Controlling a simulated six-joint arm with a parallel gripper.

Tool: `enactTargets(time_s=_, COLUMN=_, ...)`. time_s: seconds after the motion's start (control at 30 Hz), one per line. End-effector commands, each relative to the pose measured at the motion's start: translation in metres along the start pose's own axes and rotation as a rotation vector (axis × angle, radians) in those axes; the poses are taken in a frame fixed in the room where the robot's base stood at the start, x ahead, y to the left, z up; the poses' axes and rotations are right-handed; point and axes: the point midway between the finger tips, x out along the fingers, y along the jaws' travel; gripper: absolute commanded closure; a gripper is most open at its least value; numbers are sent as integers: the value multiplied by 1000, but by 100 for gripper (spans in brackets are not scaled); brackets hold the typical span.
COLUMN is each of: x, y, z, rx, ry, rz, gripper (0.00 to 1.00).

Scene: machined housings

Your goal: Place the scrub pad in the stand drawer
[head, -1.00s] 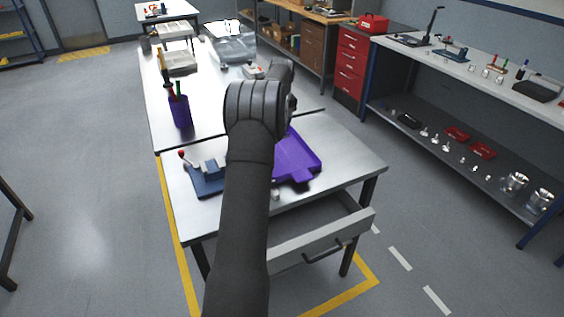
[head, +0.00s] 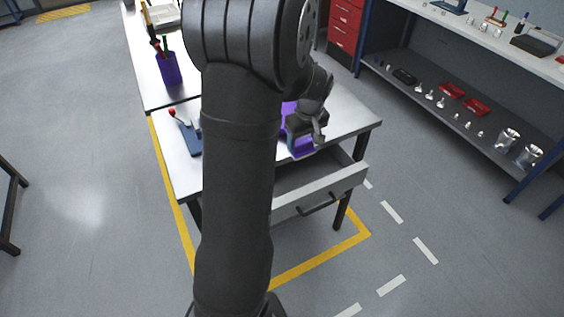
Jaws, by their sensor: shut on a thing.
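My gripper (head: 318,138) is small and dark in the head view, pointing down over the front part of the stand's top, above the open drawer's back edge. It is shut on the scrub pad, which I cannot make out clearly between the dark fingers. The stand drawer (head: 335,188) is pulled out below the tabletop, with a grey front and a dark handle. The visible part of its inside looks empty; my arm hides its left part.
A purple tray (head: 302,147) lies on the stand top behind and below my gripper. A blue fixture with a red knob (head: 188,137) stands at the left. A purple cup (head: 168,69) with tools stands farther back. The floor in front is clear.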

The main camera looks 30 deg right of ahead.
Motion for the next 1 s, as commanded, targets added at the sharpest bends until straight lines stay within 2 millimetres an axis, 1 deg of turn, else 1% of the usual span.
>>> enactTargets(time_s=0.03, x=0, y=-2, z=6, rx=3, ry=-1, rz=0, gripper=60)
enactTargets(time_s=0.17, x=8, y=-6, z=15, rx=4, ry=-2, rz=0, gripper=60)
enactTargets(time_s=0.27, x=28, y=-7, z=19, rx=3, ry=-5, rz=-3, gripper=60)
enactTargets(time_s=0.5, x=92, y=-7, z=29, rx=4, ry=-6, rz=-4, gripper=60)
enactTargets(time_s=0.6, x=114, y=-7, z=32, rx=4, ry=-5, rz=-3, gripper=60)
enactTargets(time_s=0.7, x=128, y=-6, z=33, rx=3, ry=-4, rz=-2, gripper=60)
enactTargets(time_s=0.87, x=138, y=-6, z=34, rx=3, ry=-2, rz=0, gripper=60)
enactTargets(time_s=0.93, x=139, y=-6, z=30, rx=1, ry=-1, rz=1, gripper=60)
enactTargets(time_s=1.0, x=140, y=-6, z=21, rx=0, ry=0, rz=1, gripper=60)
